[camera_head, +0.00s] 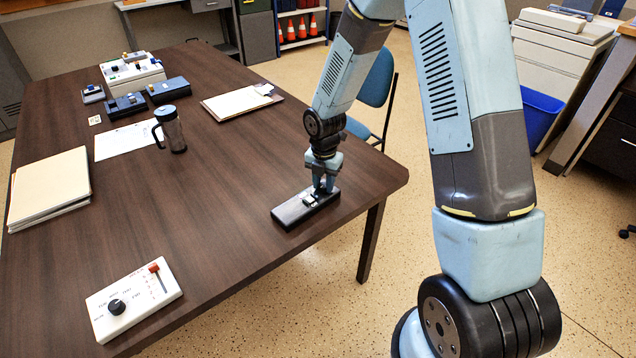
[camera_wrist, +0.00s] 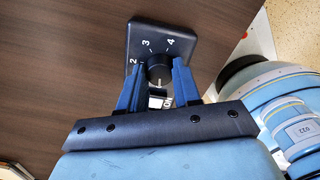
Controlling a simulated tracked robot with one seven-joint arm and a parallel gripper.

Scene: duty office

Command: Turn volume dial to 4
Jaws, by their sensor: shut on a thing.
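The volume dial (camera_wrist: 158,73) is a dark round knob on a small black control box (camera_wrist: 163,37). Numerals 2, 3 and 4 show in white around the knob's far side in the wrist view, with a light rocker switch on the near side, partly hidden. My gripper (camera_wrist: 157,67) is shut on the dial, one blue finger on each side. A small light mark shows on the knob, but I cannot tell which number the dial is set to. In the head view the box (camera_head: 290,213) lies near the table's right edge, with my gripper (camera_head: 323,187) over it.
A white panel (camera_head: 135,297) with a black knob and red slider lies at the table's front. Folders (camera_head: 48,187), a dark mug (camera_head: 173,130), a clipboard (camera_head: 240,103) and several small devices are farther off. The brown table (camera_head: 215,210) between is clear. A blue chair (camera_head: 376,78) stands beyond its right edge.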

